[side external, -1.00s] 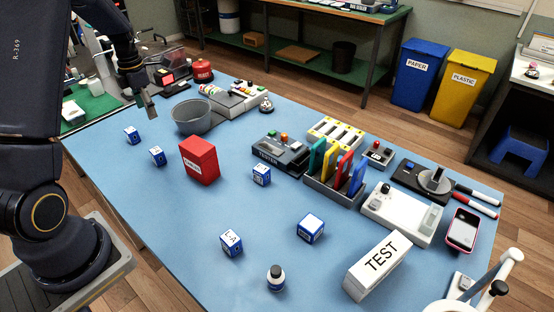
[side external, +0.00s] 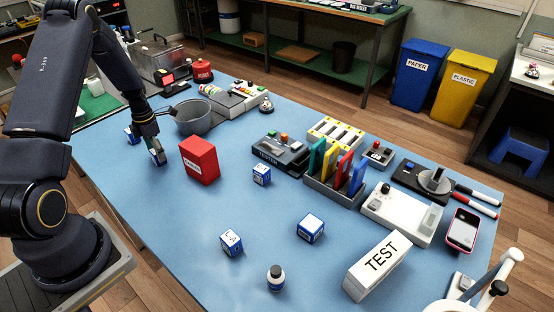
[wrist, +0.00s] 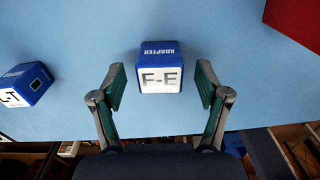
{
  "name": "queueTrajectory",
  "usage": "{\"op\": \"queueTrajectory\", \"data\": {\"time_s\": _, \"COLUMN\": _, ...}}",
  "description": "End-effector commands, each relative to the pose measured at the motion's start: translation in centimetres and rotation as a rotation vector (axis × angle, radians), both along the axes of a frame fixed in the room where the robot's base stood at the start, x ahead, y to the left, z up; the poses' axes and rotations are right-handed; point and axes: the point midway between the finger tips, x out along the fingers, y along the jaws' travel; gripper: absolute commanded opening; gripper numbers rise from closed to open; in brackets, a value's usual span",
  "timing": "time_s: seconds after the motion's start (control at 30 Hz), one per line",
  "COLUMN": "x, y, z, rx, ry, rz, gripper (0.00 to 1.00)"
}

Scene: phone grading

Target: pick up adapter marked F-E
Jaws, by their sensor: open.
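The adapter marked F-E (wrist: 160,68) is a small blue cube with a white labelled face. In the wrist view it lies upper middle, between and slightly beyond my open fingers (wrist: 160,88), with a gap on each side. In the side view the same cube (side external: 158,158) stands on the blue table's left part, partly hidden by my gripper (side external: 152,148), which is right above it. Another blue adapter marked "-T" (wrist: 27,84), its label cut off by the picture edge, sits to the left in the wrist view.
A red box (side external: 199,160) stands close to the right of the cube. Other adapters (side external: 261,175), (side external: 231,243), (side external: 310,228) lie farther right. The table's front-left area (side external: 150,210) is clear.

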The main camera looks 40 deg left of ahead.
Motion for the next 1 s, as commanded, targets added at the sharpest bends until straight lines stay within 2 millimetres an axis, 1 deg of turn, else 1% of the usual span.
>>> {"op": "queueTrajectory", "data": {"time_s": 0.03, "x": 0.0, "y": 0.0, "z": -0.8, "rx": -0.001, "ry": 0.000, "rz": 0.000, "gripper": 0.75}}
{"op": "queueTrajectory", "data": {"time_s": 0.13, "x": 0.0, "y": 0.0, "z": -1.7, "rx": 0.000, "ry": 0.000, "rz": 0.001, "gripper": 0.75}}
{"op": "queueTrajectory", "data": {"time_s": 0.4, "x": 0.1, "y": 0.0, "z": -1.9, "rx": 0.001, "ry": -0.001, "rz": 0.000, "gripper": 0.74}}
{"op": "queueTrajectory", "data": {"time_s": 0.9, "x": 0.1, "y": 0.0, "z": -1.9, "rx": 0.001, "ry": -0.001, "rz": 0.000, "gripper": 0.22}}
{"op": "queueTrajectory", "data": {"time_s": 0.97, "x": 0.1, "y": 0.0, "z": -1.9, "rx": 0.001, "ry": -0.001, "rz": 0.000, "gripper": 0.16}}
{"op": "queueTrajectory", "data": {"time_s": 1.0, "x": 0.1, "y": 0.0, "z": -1.9, "rx": 0.001, "ry": -0.001, "rz": 0.000, "gripper": 0.16}}
